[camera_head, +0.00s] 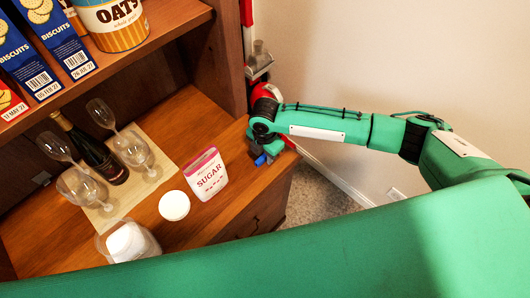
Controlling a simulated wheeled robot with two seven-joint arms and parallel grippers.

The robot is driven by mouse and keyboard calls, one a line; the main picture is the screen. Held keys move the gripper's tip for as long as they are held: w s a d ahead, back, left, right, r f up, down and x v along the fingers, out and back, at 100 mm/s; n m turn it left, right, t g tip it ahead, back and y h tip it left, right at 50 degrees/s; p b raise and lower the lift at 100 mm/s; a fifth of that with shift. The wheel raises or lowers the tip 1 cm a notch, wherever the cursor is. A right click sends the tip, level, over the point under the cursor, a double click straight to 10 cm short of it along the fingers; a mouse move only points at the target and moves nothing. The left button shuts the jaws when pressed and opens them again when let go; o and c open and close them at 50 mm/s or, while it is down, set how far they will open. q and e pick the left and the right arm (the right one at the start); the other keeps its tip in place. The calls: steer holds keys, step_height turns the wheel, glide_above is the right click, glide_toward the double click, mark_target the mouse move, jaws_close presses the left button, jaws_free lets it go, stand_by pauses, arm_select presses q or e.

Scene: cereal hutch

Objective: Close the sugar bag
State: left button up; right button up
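The sugar bag (206,176) stands upright on the wooden counter, right of the middle of the hutch. It is white with a pink top edge and red "SUGAR" lettering. I cannot tell how far its top is open. My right gripper (262,158) is to the right of the bag, over the right edge of the counter, apart from the bag. Its fingers are small and dark against the counter's edge, so whether they are open or shut does not show. My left gripper is not in view.
Several wine glasses and a dark bottle (92,150) rest on a mat further left. Biscuit boxes and an oats canister (112,22) fill the shelf above.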

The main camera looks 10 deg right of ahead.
jaws_close()
steer(key=shift+d+r, duration=0.1)
